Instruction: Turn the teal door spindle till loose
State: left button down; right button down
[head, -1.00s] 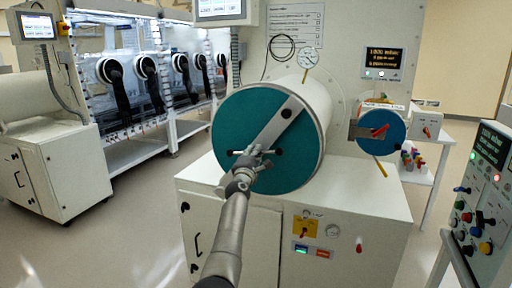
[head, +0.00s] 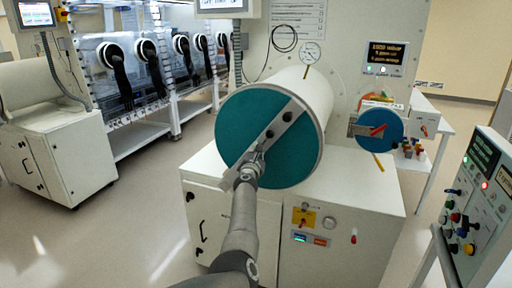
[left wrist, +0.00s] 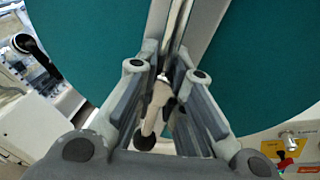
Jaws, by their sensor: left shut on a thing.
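The large round teal door (head: 243,112) closes the end of a white cylinder in the head view. A pale diagonal bar (head: 300,104) crosses its face. My left gripper (head: 257,158) is at the door's lower middle, over the spindle. In the left wrist view my left gripper (left wrist: 167,78) is shut on the spindle's handle (left wrist: 157,105), a thin metal bar with a dark ball end low between the fingers. A dark knob shows on the bar just above the gripper in the head view. The spindle's hub is hidden by the gripper. My right gripper is not in view.
A smaller blue round door with a red handle (head: 379,130) is to the right. A control panel (head: 475,205) stands at the right edge. A white cabinet (head: 330,215) carries the cylinder. Gloveboxes (head: 145,70) stand at the back left. The left floor is clear.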

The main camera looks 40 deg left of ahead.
pick_arm(q)
jog(key=shift+f+n, duration=0.1)
jog(key=shift+n, duration=0.3)
jog(key=shift+p, duration=0.3)
jog(key=c, duration=1.7)
grip_release()
jog(key=shift+o, duration=1)
jog(key=shift+s+d+r, duration=0.1)
jog(key=shift+d+r, duration=0.05)
jog(key=shift+r, duration=0.05)
jog(key=v, duration=1.1)
jog(key=shift+s+d, duration=0.15)
jog(key=shift+s, duration=0.2)
